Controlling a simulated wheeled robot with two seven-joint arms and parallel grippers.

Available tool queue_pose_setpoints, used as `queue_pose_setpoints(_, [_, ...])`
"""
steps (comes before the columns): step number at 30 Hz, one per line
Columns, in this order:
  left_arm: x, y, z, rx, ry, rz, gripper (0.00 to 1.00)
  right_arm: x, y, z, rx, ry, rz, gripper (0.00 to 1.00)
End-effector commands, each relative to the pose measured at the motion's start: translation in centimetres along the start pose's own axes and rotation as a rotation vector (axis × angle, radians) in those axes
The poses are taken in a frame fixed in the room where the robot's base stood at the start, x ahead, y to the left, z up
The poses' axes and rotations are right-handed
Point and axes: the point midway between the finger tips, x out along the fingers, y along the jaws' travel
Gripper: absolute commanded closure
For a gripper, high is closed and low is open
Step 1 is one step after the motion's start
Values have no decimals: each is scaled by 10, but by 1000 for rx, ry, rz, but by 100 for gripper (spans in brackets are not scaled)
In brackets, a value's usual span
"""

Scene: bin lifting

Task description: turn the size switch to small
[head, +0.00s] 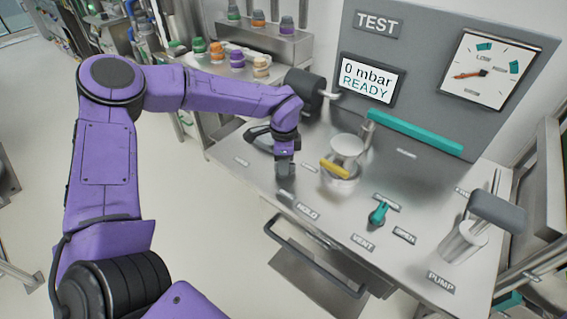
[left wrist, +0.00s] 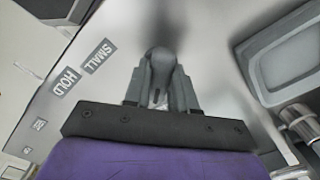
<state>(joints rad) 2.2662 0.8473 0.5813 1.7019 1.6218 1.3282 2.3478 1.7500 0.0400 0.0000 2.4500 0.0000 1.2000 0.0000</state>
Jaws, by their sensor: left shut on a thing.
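The size switch (left wrist: 160,70) is a grey, rounded lever in the left wrist view. My left gripper (left wrist: 160,92) is shut on it, with one finger on each side. A SMALL label (left wrist: 98,56) lies on the metal panel to its left, with a HOLD label (left wrist: 65,82) beyond. In the head view my left gripper (head: 285,172) reaches down to the left front part of the bench top, and its wrist and fingers hide most of the switch. Which way the switch is turned is hard to tell. My right gripper is not in view.
The metal bench (head: 335,225) carries a round chamber (head: 340,180) with a yellow bar, a teal vent knob (head: 378,214) and a pump lever (head: 497,211). The display (head: 368,80) reads 0 mbar READY. A drawer handle (head: 315,257) juts out at the front.

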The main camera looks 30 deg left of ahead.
Motion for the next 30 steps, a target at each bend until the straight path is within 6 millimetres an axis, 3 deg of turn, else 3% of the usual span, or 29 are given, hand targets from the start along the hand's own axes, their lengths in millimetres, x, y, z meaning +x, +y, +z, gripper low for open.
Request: queue_pose_setpoints(30, [-1,0,0,921,0,0,100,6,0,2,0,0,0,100])
